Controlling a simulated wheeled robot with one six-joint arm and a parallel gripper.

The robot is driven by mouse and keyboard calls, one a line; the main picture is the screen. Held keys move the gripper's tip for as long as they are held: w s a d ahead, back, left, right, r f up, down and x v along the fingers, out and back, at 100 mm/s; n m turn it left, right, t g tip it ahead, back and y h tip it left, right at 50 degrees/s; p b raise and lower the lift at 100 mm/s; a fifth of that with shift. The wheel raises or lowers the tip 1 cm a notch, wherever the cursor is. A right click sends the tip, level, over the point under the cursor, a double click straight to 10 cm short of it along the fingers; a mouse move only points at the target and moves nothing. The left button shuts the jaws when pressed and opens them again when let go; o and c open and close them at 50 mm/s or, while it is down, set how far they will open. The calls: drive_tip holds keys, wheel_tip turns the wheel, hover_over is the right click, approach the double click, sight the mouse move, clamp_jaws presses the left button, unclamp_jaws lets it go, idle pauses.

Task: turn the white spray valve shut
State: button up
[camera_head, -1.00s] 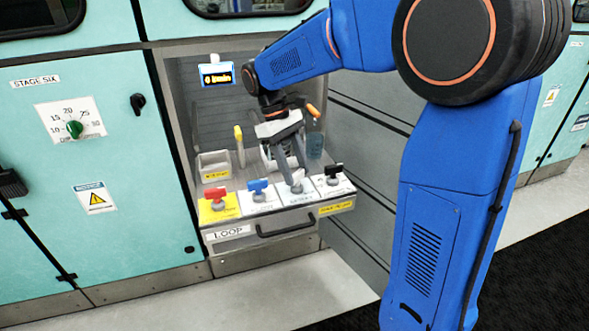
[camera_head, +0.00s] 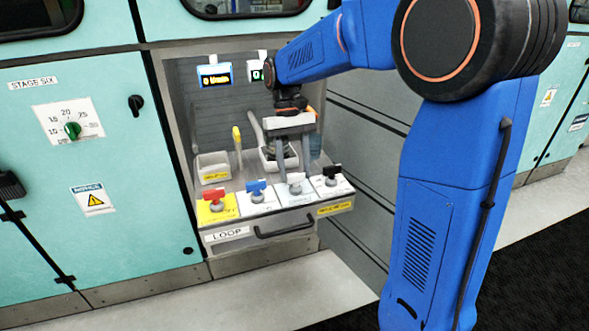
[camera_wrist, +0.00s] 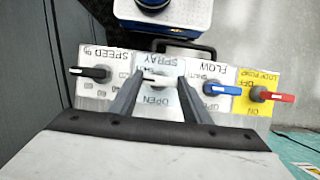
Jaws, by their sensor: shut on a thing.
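The white spray valve (camera_head: 295,188) is third from the left in the row of valves on the ledge. It sits on a white plate with SPRAY, SHUT and OPEN lettering. In the wrist view the white handle (camera_wrist: 158,79) lies sideways, crosswise between the two fingers. My gripper (camera_head: 294,172) reaches down over it from behind, and in the wrist view my gripper (camera_wrist: 160,72) has a finger at each end of the handle, shut on it. The fingers partly hide the plate lettering.
A red valve (camera_head: 215,197) and a blue valve (camera_head: 257,188) stand to the left, a black valve (camera_head: 331,172) close on the right. Behind are a white bin (camera_head: 212,166) and a yellow-topped handle (camera_head: 237,138).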

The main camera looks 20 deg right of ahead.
idle(0.4)
drive_tip(key=o, duration=1)
drive_tip(key=shift+o, duration=0.2)
drive_tip(key=shift+r, duration=0.1)
drive_tip(key=v, duration=1.7)
drive_tip(key=shift+r, duration=0.15)
drive_tip(key=s+d+f+t, duration=0.2)
drive_tip(key=s, duration=0.6)
drive_tip(key=s+d+f+t, duration=0.2)
drive_tip(key=s, duration=0.6)
drive_tip(key=s+d+f+t, duration=0.3)
drive_tip(key=s+f+t, duration=0.2)
drive_tip(key=s+f, duration=0.8)
drive_tip(key=shift+s+f, duration=0.25)
drive_tip(key=shift+s, duration=0.45)
